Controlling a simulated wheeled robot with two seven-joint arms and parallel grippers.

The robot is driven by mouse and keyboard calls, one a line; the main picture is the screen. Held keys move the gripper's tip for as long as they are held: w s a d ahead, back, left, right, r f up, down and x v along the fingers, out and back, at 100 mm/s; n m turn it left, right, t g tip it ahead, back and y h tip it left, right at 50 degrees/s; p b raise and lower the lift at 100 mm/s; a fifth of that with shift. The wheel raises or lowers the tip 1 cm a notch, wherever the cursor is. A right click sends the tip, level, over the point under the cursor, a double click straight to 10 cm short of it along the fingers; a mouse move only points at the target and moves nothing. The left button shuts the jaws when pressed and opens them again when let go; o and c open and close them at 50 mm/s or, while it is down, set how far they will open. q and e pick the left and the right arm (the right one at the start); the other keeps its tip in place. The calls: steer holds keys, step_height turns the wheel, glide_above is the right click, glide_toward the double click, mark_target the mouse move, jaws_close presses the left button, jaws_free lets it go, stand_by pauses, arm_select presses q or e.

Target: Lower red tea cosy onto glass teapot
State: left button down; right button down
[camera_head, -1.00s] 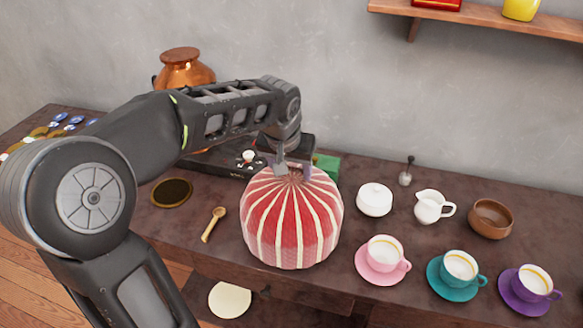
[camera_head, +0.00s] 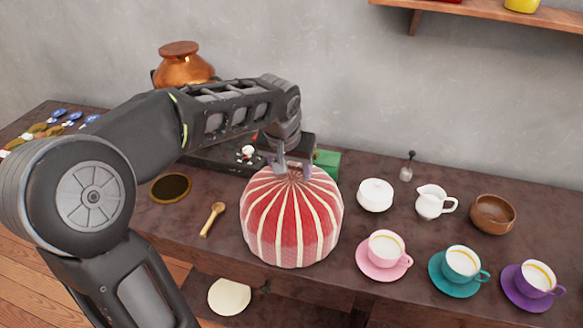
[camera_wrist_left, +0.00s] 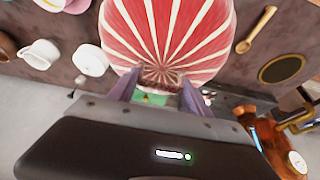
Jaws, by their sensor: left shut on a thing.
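The red tea cosy (camera_head: 291,222) with cream stripes is in the middle of the head view, at the counter's front part. My left gripper (camera_head: 293,172) is shut on the gathered top of the cosy from above. In the left wrist view, the cosy (camera_wrist_left: 170,30) fills the upper middle and the two fingers (camera_wrist_left: 155,88) sit at its top. The glass teapot cannot be seen; the cosy may hide it. I cannot tell whether the cosy's lower edge touches the counter. My right gripper is not in view.
A wooden spoon (camera_head: 212,219) and a dark round coaster (camera_head: 171,188) lie left of the cosy. A white sugar pot (camera_head: 375,195), white jug (camera_head: 432,202) and pink cup (camera_head: 385,247) stand to its right. A green box (camera_head: 326,163) is behind it.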

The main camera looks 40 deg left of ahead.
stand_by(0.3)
arm_select(q)
steer(key=shift+f+b, duration=0.35)
jaws_free()
stand_by(0.7)
steer(key=shift+r, duration=0.1)
steer(key=shift+r+p, duration=2.6)
steer(key=shift+r, duration=0.85)
